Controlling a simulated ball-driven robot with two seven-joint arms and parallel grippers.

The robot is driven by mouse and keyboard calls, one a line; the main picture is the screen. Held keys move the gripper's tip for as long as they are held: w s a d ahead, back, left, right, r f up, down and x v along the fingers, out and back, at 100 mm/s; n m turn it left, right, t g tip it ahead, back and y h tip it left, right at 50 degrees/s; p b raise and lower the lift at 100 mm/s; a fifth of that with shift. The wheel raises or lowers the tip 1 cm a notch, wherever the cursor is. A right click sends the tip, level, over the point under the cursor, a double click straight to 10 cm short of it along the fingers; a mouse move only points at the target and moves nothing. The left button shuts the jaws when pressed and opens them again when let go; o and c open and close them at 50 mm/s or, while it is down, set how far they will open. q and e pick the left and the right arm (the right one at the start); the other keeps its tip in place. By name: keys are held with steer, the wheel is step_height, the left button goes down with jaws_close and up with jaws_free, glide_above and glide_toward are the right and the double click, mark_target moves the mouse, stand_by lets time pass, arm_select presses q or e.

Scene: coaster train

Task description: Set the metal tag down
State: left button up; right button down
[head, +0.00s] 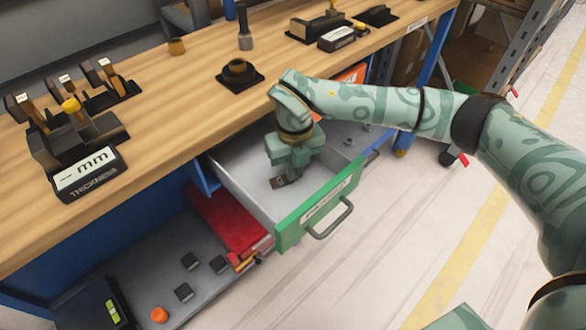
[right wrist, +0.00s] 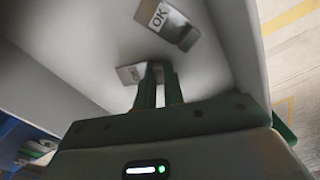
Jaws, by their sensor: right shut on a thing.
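My right gripper (head: 291,176) reaches down into the open drawer (head: 291,236), which has a grey inside and a green front. In the right wrist view the fingers (right wrist: 160,84) are shut on a small metal tag (right wrist: 129,74), close over the drawer floor; I cannot tell whether the tag touches it. A second, bent metal tag marked OK (right wrist: 168,22) lies on the drawer floor just beyond the fingertips. In the head view a small tag shows beside the fingertips, but I cannot tell which one. My left gripper is not in view.
The wooden bench top (head: 190,105) lies behind the drawer, with a thickness gauge display (head: 86,175) and a black round fixture (head: 239,74). A lower shelf holds a red case (head: 228,222) and an orange knob (head: 159,314). The drawer walls surround my gripper closely.

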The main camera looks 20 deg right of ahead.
mark_target(295, 172)
steer(key=shift+s+r, duration=0.1)
steer(key=shift+r, duration=0.05)
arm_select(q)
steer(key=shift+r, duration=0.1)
arm_select(e)
steer(key=c, duration=1.5)
jaws_free()
